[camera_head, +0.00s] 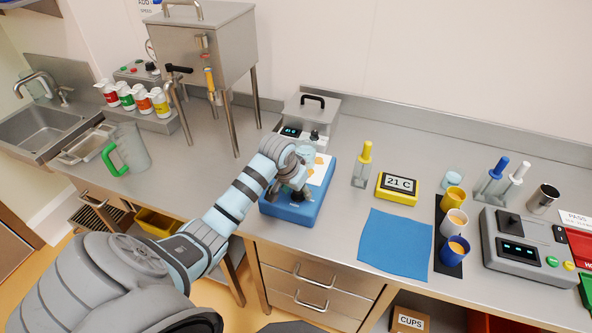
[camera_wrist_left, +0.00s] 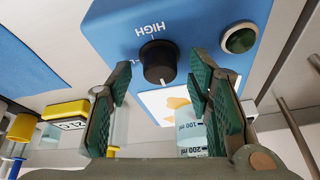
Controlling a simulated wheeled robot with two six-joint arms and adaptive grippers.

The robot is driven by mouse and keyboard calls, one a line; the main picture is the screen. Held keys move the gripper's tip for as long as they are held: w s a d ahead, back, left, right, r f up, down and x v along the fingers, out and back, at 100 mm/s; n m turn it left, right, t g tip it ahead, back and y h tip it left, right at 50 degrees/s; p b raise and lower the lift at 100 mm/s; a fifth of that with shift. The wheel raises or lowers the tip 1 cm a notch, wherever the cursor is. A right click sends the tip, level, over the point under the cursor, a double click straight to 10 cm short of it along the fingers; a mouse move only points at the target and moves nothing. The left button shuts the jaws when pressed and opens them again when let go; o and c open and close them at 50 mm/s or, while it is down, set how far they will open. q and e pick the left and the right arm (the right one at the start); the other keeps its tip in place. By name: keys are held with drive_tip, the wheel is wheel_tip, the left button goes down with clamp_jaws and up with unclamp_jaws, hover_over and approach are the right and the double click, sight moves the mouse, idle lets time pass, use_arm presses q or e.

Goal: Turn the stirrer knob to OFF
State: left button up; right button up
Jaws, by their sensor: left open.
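The stirrer is a blue box (camera_head: 311,208) with a white top plate, on the counter's middle near the front edge. In the left wrist view its blue front (camera_wrist_left: 208,22) carries a round black knob (camera_wrist_left: 158,60) with a pale pointer line, and a HIGH label, seen upside down. Another label is partly hidden, so I cannot tell the knob's setting. My left gripper (camera_head: 298,192) is at the stirrer's front and hides the knob in the head view. In the wrist view its green-padded fingers (camera_wrist_left: 158,82) are open, one on each side of the knob, apart from it. My right gripper is out of view.
A green button (camera_wrist_left: 239,40) sits beside the knob. A beaker (camera_wrist_left: 194,135) with volume marks is on the stirrer. A yellow-handled tool (camera_head: 363,165) and yellow 21 C display (camera_head: 397,188) stand to the right. A steel hopper (camera_head: 210,45) stands behind left. A blue mat (camera_head: 395,244) lies right.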

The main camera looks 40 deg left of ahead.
use_arm(q)
drive_tip(key=v, duration=1.1)
drive_tip(key=shift+s+r, duration=0.2)
drive_tip(key=shift+r, duration=0.1)
